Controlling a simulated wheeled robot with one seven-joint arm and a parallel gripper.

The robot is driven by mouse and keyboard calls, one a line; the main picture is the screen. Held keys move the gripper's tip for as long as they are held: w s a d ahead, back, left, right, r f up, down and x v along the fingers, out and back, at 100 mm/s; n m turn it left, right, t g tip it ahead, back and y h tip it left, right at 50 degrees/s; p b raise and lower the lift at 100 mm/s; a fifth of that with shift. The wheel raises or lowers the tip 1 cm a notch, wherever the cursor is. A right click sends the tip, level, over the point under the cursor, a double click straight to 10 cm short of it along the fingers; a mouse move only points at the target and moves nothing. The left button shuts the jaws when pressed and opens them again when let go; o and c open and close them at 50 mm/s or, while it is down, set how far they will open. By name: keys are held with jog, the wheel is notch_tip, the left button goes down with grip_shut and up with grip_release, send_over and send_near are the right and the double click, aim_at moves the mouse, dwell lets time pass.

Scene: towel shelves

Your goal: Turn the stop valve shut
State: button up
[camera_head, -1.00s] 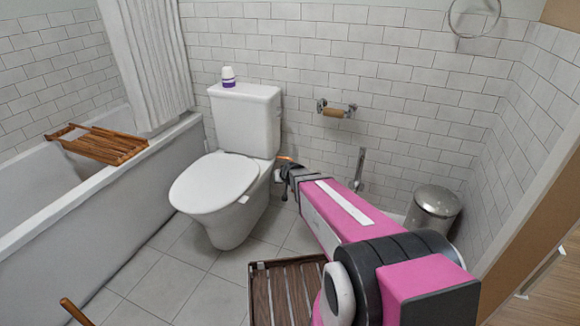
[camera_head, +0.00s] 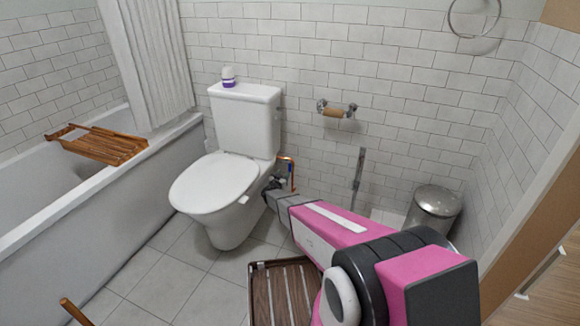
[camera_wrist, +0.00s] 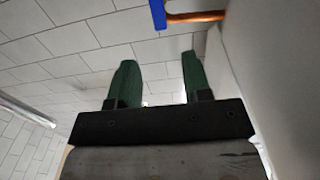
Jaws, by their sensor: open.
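A copper pipe (camera_head: 291,160) comes out beside the toilet's right side and bends downward. In the wrist view, the pipe (camera_wrist: 195,17) is at the top edge, with a blue valve handle (camera_wrist: 158,14) at its left end. The handle is partly cut off by the frame, so its full position is hard to tell. My gripper (camera_head: 271,185) is low beside the toilet bowl, near the pipe. In the wrist view, its two green fingers (camera_wrist: 161,78) are apart with only wall tiles showing between them. The handle is beyond the fingertips, not between them.
The white toilet (camera_head: 215,185) stands close to the left of my gripper. A slatted wooden item (camera_head: 287,290) is on the floor below my arm. A metal bin (camera_head: 434,208) and an upright metal item (camera_head: 358,170) stand to the right. The bathtub (camera_head: 150,170) is far left.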

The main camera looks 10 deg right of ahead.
aim_at(290, 165)
jog(key=x, duration=1)
jog(key=shift+w+d+r, duration=0.1)
jog(key=shift+w+d, duration=0.05)
jog(key=shift+w, duration=0.1)
grip_shut()
